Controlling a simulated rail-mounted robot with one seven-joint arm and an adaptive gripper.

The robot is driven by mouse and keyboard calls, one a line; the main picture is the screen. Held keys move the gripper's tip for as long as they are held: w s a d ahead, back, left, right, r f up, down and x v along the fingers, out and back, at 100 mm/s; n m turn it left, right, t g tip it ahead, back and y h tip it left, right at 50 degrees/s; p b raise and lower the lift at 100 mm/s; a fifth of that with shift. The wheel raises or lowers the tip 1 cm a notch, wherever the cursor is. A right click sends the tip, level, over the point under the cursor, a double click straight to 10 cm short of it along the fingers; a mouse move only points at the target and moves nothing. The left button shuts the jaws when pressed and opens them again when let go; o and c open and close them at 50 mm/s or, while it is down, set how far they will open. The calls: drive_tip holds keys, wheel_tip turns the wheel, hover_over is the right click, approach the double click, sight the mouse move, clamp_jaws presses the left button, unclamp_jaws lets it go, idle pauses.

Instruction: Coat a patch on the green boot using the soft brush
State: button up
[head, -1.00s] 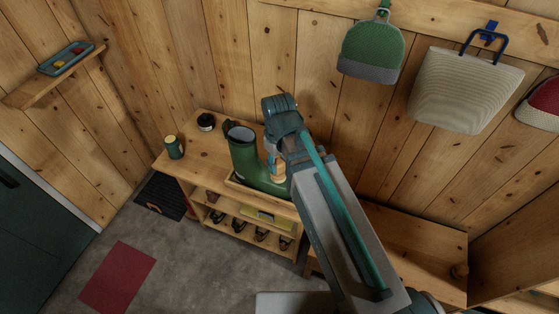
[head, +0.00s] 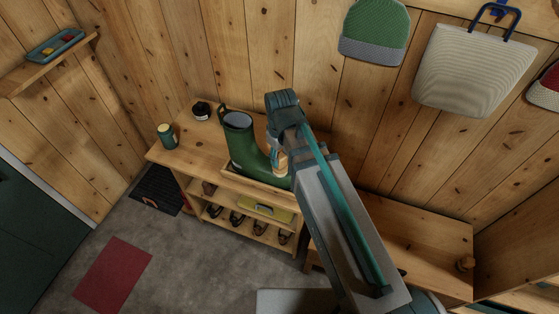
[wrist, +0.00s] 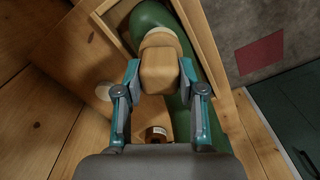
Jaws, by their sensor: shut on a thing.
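The green boot (head: 240,145) stands upright on the wooden shelf unit, its open top to the left and its foot pointing right. My gripper (wrist: 160,74) is shut on the soft brush (wrist: 160,58), holding its wooden block. The pale bristle end points at the boot, which shows in the wrist view (wrist: 150,14). The brush also shows in the head view (head: 279,158), low by the boot's foot. The bristles look very close to the boot; I cannot tell whether they touch. My arm hides part of the toe, and no coated patch can be made out.
A green can (head: 167,136) and a small dark tin (head: 201,111) stand left of the boot. The boot is in a shallow wooden tray (head: 239,180). A plank wall rises behind; a green hat (head: 375,30) and bag (head: 472,65) hang there.

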sight(277, 171)
drive_tip(key=w, duration=0.1)
drive_tip(key=w+d, duration=0.1)
drive_tip(key=w+b, duration=0.1)
drive_tip(key=shift+w+d+f, duration=0.2)
drive_tip(key=shift+d, duration=0.05)
drive_tip(key=shift+s+a+r+p, duration=0.15)
drive_tip(key=shift+s+a, duration=0.1)
drive_tip(key=shift+s, duration=0.35)
drive_tip(key=shift+s+a+p, duration=0.15)
drive_tip(key=shift+s+a, duration=0.05)
drive_tip(key=shift+s, duration=0.4)
drive_tip(key=shift+s+a+p, duration=0.2)
drive_tip(key=shift+s+a, duration=0.2)
drive_tip(key=shift+s, duration=0.45)
drive_tip(key=shift+s+a+p, duration=0.15)
drive_tip(key=shift+s+a, duration=0.2)
drive_tip(key=shift+s, duration=0.5)
wheel_tip(277, 171, up, 2)
drive_tip(key=shift+a+r+p, duration=0.1)
drive_tip(key=shift+r+p, duration=0.15)
drive_tip(key=shift+p, duration=0.5)
wheel_tip(277, 171, up, 6)
drive_tip(key=p, duration=0.4)
drive_tip(key=shift+f, duration=0.2)
